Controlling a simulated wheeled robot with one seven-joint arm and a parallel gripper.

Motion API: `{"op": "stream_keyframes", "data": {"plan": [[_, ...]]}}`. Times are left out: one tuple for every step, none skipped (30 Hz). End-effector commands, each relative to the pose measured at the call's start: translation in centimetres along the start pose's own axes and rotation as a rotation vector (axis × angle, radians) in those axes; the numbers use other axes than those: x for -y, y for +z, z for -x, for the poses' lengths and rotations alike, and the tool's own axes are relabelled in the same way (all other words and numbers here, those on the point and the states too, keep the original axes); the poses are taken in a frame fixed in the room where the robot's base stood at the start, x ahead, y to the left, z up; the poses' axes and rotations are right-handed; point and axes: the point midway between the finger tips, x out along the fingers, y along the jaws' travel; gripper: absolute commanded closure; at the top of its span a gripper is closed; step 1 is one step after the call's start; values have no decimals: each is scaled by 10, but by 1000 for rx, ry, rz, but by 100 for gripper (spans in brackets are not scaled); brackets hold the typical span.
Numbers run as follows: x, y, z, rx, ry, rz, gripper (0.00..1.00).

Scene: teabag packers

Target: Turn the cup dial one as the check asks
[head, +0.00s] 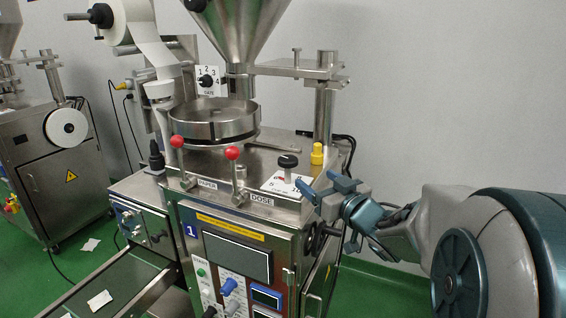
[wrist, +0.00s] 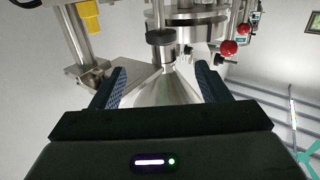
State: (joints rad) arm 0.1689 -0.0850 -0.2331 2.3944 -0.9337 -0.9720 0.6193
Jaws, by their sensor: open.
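A black dial knob (head: 288,161) stands on a short stem over a white scale plate (head: 284,184) on the machine's top, right of the dose lever. I take it as the cup dial. The plate shows a 5 at left and a 10 at right; its lettering and the knob's pointer are too small to read. My gripper (head: 318,185) is open and empty, just right of and lower than the knob. In the wrist view the knob (wrist: 160,37) lies ahead, between the lines of the two spread fingers (wrist: 158,72), with no contact visible.
The gate dial (head: 207,80) is higher up. The front panel holds a dark screen (head: 237,258) and a blue knob (head: 229,286).

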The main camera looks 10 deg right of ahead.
Motion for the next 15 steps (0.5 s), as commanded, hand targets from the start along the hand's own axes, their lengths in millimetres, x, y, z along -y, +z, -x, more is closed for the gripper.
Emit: {"op": "stream_keyframes", "data": {"plan": [[1, 0, -2, -4, -7, -1, 31], [1, 0, -4, -5, -9, -1, 31], [1, -1, -8, -5, -11, -2, 31], [1, 0, -11, -5, -11, -2, 31], [1, -1, -15, -4, -11, -2, 31], [1, -1, -22, -4, -11, -2, 31], [2, 0, -27, -3, -11, -3, 31], [2, 0, -32, -3, -11, -2, 31], [2, -1, -40, -3, -11, -2, 31], [2, -1, -46, -3, -11, -2, 31], [2, -1, -52, -4, -11, -2, 31], [2, -1, -60, -3, -11, -3, 31], [2, -2, -66, -3, -10, -2, 31], [2, -1, -72, -3, -10, -2, 31], [2, -1, -80, -3, -10, -1, 31]]}}
